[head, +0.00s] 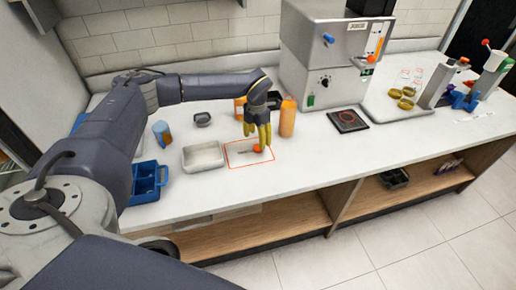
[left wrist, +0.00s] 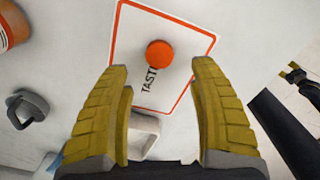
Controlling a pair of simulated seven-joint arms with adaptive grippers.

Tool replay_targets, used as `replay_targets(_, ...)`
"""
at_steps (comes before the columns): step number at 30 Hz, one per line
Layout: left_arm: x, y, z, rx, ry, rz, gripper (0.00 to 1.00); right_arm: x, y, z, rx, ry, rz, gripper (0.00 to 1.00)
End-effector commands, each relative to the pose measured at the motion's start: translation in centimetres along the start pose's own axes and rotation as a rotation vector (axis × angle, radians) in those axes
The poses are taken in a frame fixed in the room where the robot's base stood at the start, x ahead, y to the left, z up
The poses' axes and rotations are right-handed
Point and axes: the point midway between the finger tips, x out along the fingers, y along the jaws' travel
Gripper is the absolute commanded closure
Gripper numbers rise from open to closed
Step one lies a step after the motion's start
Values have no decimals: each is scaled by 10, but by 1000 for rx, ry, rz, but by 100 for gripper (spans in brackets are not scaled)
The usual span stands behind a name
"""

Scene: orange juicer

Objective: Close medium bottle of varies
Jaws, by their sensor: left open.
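My left gripper (head: 258,135) has yellow ribbed fingers and points down over the red-bordered tasting mat (head: 236,163). Its fingers are apart in the left wrist view (left wrist: 160,68), with nothing held between them. A round orange cap-like piece (head: 257,149) lies on the mat, just below the fingertips in the head view. It shows ahead of and between the fingers in the left wrist view (left wrist: 159,53). An orange bottle (head: 287,119) stands upright just right of the gripper. Another orange container (head: 239,106) is partly hidden behind the gripper. I cannot tell which is the medium bottle.
A white tray (head: 203,157) sits left of the mat. Farther left are a blue crate (head: 146,182) and a blue-and-orange cup (head: 162,133). A large grey juicer machine (head: 330,50) stands behind. The counter front right of the mat is clear.

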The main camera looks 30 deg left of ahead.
Motion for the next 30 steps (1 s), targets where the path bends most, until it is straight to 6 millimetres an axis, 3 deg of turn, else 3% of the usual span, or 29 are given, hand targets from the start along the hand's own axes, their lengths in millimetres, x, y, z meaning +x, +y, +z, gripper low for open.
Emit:
replay_targets(17,8,0,0,0,0,0,39,0,0,0,0,0,0,59)
replay_targets(30,54,0,1,-1,1,-1,39,0,0,0,0,0,0,59)
